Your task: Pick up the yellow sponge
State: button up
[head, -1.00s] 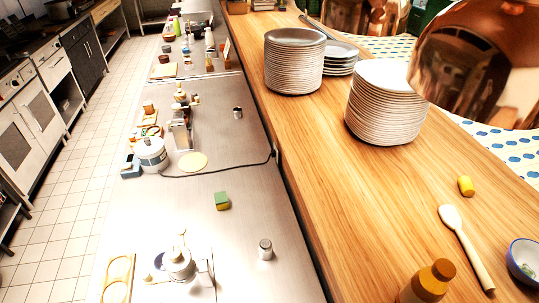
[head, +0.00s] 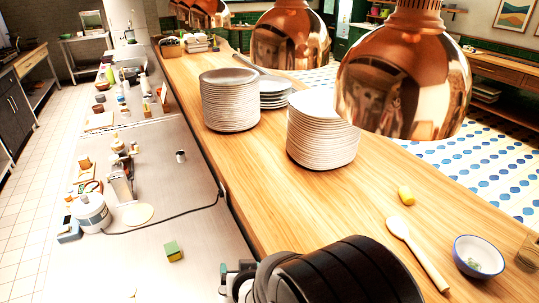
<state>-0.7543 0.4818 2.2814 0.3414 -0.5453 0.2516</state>
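The sponge (head: 174,250), a small block with yellow and green faces, lies on the steel counter (head: 205,265) in the lower left of the head view. Nothing touches it. My dark arm rises from the bottom edge, right of the sponge. What looks like my gripper (head: 236,280) is at the arm's left end, over the counter and apart from the sponge. Its fingers are small and partly hidden, so I cannot tell whether it is open or shut.
A dark cord (head: 165,226) crosses the counter behind the sponge.

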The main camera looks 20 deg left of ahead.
aim_at(173, 254)
jog(key=s+a+f+n+y, duration=0.1)
jog(key=s+a, duration=0.1)
jog(key=a, duration=0.2)
jog(key=s+a+f+n+y, duration=0.2)
jog(key=a, duration=0.2)
jog(key=s+a+f+n+t+y, duration=0.1)
jog(key=s+a+f+n, duration=0.1)
jog(key=a, duration=0.2)
jog(key=shift+a+y, duration=0.1)
jog(key=shift+y, duration=0.2)
jog(key=x, duration=1.5)
jog(key=shift+a+r, duration=0.25)
jog(key=shift+r, duration=0.1)
grip_shut()
